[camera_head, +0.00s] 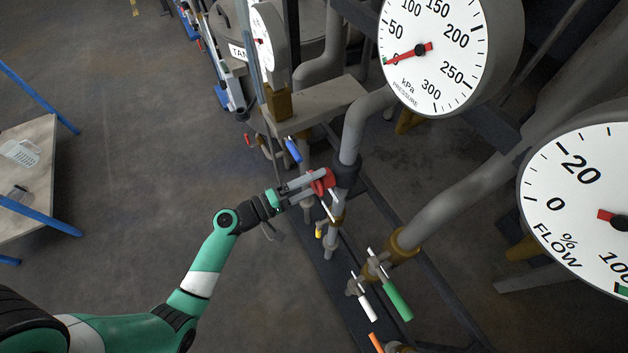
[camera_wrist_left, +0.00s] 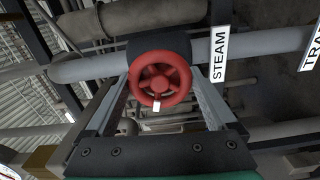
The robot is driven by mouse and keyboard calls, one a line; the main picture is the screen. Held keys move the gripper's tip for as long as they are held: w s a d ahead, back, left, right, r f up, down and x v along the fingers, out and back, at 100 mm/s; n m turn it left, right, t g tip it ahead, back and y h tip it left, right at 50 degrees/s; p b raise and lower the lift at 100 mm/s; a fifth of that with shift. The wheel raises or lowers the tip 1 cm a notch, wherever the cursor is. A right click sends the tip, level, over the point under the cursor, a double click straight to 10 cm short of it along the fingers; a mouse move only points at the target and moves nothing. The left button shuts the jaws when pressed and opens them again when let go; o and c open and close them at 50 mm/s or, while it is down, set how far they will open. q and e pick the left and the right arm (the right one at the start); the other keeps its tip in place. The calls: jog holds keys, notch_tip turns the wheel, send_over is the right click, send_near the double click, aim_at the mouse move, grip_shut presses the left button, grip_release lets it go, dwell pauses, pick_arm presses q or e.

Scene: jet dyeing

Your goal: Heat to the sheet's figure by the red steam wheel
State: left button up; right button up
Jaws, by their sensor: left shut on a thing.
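The red steam wheel (camera_head: 329,178) sits on a grey pipe at the middle of the head view. In the left wrist view the red wheel (camera_wrist_left: 136,82) is face-on between the finger plates, with a white mark at the bottom of its rim and a STEAM label (camera_wrist_left: 219,55) to its right. My left gripper (camera_head: 316,184) is shut on the wheel. A dial (camera_head: 262,38) behind it is seen at a steep angle; its figure is too small to read. My right gripper is not in view. No sheet can be made out.
The pressure gauge (camera_head: 432,75) has its needle near 0 kPa. A flow gauge (camera_head: 575,180) is cut off at the right. White (camera_head: 368,309) and green (camera_head: 397,300) handles are below the wheel. A wooden table (camera_head: 32,150) stands left; the floor between is clear.

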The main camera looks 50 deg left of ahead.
pick_arm(q)
jog(key=n+p, duration=0.1)
jog(key=n, duration=0.5)
jog(key=shift+p, duration=0.35)
jog(key=shift+f, duration=0.1)
jog(key=o, duration=1)
jog(key=shift+o, duration=0.2)
